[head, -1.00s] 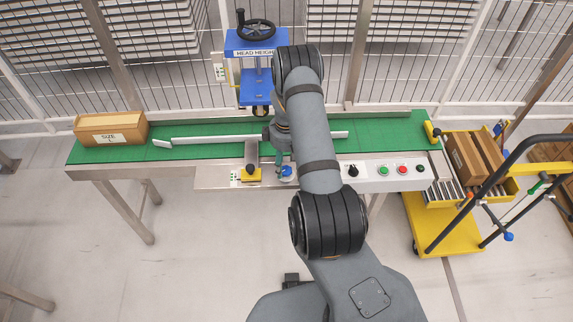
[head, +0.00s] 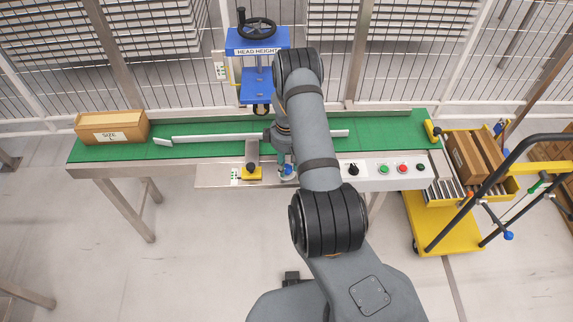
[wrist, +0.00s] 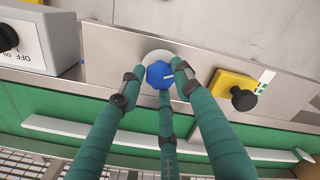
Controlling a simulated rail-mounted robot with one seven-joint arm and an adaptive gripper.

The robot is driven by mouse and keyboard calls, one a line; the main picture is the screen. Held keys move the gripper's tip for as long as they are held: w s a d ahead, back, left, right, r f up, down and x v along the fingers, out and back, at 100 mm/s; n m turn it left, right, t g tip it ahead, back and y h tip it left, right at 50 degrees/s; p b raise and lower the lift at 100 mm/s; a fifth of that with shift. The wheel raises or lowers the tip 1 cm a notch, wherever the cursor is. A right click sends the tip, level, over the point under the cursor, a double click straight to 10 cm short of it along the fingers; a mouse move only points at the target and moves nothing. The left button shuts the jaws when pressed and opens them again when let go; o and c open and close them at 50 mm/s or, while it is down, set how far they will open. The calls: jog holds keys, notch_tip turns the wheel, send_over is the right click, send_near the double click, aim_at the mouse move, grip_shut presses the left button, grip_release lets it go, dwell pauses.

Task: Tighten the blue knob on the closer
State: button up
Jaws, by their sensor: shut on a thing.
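The blue knob (wrist: 159,75) sits on a pale round base on the metal plate at the closer's front edge. My gripper (wrist: 158,80), with green segmented fingers, is shut around the knob in the wrist view. A white mark shows on the knob's right side. In the head view the knob (head: 287,170) is partly covered by my gripper's fingers, and my arm hides the space to its right. The closer's green belt bed (head: 220,133) runs behind it, with a white guide rail lying along it.
A yellow block with a black knob (head: 251,172) stands just left of the blue knob. A control box (head: 385,171) with several buttons is to the right. A blue head-height unit (head: 257,75) rises behind. A carton (head: 111,128) rests at the belt's left end; a yellow cart (head: 440,225) stands at right.

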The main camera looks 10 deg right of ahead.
jog(key=shift+s, duration=0.1)
jog(key=c, duration=0.3)
jog(key=shift+f+m+b, duration=0.15)
jog(key=shift+m+b, duration=0.35)
jog(key=shift+b, duration=0.05)
jog(key=m+b, duration=0.2)
jog(key=shift+s+f+m+b, duration=0.1)
jog(key=shift+f+m+b, duration=0.05)
jog(key=shift+m+b, duration=0.25)
jog(key=m+b, duration=0.3)
jog(key=shift+m, duration=0.3)
jog(key=m+b, duration=0.3)
jog(key=m, duration=0.1)
jog(key=shift+m+b, duration=0.3)
jog(key=shift+b, duration=0.1)
jog(key=m+b, duration=0.4)
jog(key=m, duration=0.2)
jog(key=shift+a+b, duration=0.15)
jog(key=shift+b, duration=0.25)
jog(key=shift+a+m+b, duration=0.1)
jog(key=shift+m+b, duration=1.65)
jog(key=shift+m, duration=1.25)
jog(key=shift+r, duration=0.2)
